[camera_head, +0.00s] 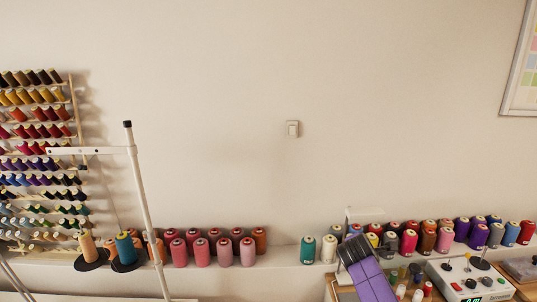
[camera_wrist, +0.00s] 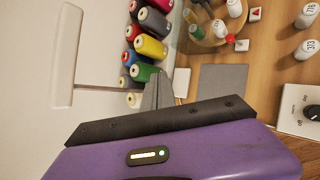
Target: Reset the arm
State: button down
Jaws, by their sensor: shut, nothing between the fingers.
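My gripper (camera_wrist: 157,88) shows in the wrist view as grey fingers, shut and empty, rising from a black bar on a purple body. The fingers stand in front of the wooden table top and close to a group of thread spools (camera_wrist: 145,45). In the head view, part of my purple and black arm (camera_head: 368,277) shows at the lower right, in front of the table with the white control box. The fingertips cannot be made out there.
A white control box (camera_head: 470,281) stands at the lower right. Rows of spools (camera_head: 212,247) line the ledge along the wall. A spool rack (camera_head: 35,150) and a white thread stand (camera_head: 142,195) are at the left.

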jog(key=s+a+f+m+t+y+b, duration=0.2)
jog(key=s+a+f+m+t+y, duration=0.3)
jog(key=s+a+m, duration=0.5)
jog(key=s+a+m+t, duration=0.2)
jog(key=s+a, duration=0.1)
jog(key=s, duration=0.6)
jog(key=s+d+r+m+b, duration=0.1)
jog(key=s+m, duration=0.3)
jog(key=s, duration=1.8)
jog(key=s+d+r+m+b, duration=0.1)
jog(key=s+m+b, duration=0.3)
jog(key=s, duration=1.8)
jog(key=shift+r+m+g+y, duration=0.3)
jog(key=shift+r+g, duration=0.1)
jog(key=shift+r, duration=0.3)
